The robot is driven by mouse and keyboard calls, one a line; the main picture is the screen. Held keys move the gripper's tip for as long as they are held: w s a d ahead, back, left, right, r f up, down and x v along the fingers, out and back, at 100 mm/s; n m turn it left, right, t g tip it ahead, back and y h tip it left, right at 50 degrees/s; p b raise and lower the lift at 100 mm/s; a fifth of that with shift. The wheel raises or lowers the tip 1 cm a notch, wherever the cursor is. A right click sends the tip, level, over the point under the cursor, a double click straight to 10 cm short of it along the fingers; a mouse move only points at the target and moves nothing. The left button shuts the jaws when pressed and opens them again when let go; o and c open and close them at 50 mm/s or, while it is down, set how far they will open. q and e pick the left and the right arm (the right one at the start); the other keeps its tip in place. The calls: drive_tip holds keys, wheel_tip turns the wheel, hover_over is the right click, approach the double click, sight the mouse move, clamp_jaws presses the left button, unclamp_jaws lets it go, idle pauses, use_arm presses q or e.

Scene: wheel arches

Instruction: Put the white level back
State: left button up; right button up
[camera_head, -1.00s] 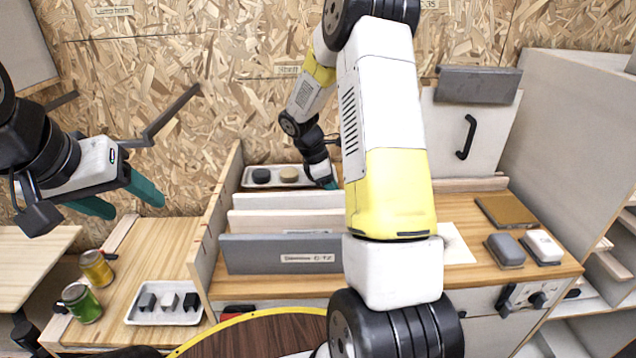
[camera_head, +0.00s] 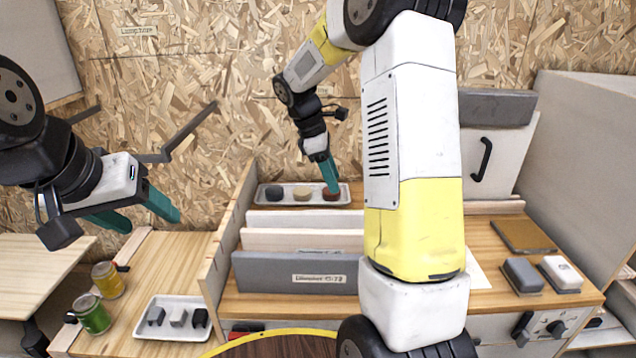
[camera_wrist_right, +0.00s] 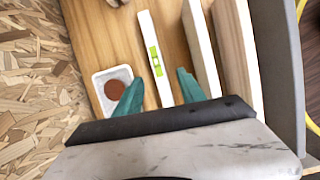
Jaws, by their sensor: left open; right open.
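The white level (camera_wrist_right: 155,60) is a long, narrow white bar with a green vial window in its middle. In the right wrist view it lies along the wooden shelf, between a small white tray (camera_wrist_right: 99,82) and a white upright panel (camera_wrist_right: 201,45). In the head view I cannot make it out, likely hidden behind the panels. My right gripper (camera_wrist_right: 160,90) is open, its fingers on either side of the level's near part in that view, with nothing held. In the head view my right gripper (camera_head: 331,178) is above the tray's right end. My left gripper (camera_head: 142,212) is open and empty at the left.
The back tray (camera_head: 344,200) holds a dark, a tan and a red disc (camera_head: 331,194). White, cream and grey panels (camera_head: 290,273) stand before it. A front-left tray (camera_head: 150,327) holds small blocks; cans (camera_head: 107,280) stand beside it. Two blocks (camera_head: 561,273) sit right.

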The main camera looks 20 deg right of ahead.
drive_tip(key=s+a+r+m+t+y, duration=0.2)
drive_tip(key=s+r+m, duration=0.1)
drive_tip(key=s, duration=0.4)
drive_tip(key=s+a+r+m+t+y, duration=0.2)
drive_tip(key=s+a+r+m, duration=0.1)
drive_tip(key=s+m, duration=0.3)
drive_tip(key=s+a+r+m+t+y, duration=0.2)
drive_tip(key=s+a+r+m+t, duration=0.1)
drive_tip(key=s, duration=0.7)
drive_tip(key=shift+r+m, duration=0.9)
drive_tip(key=shift+r, duration=0.15)
drive_tip(key=shift+s, duration=0.1)
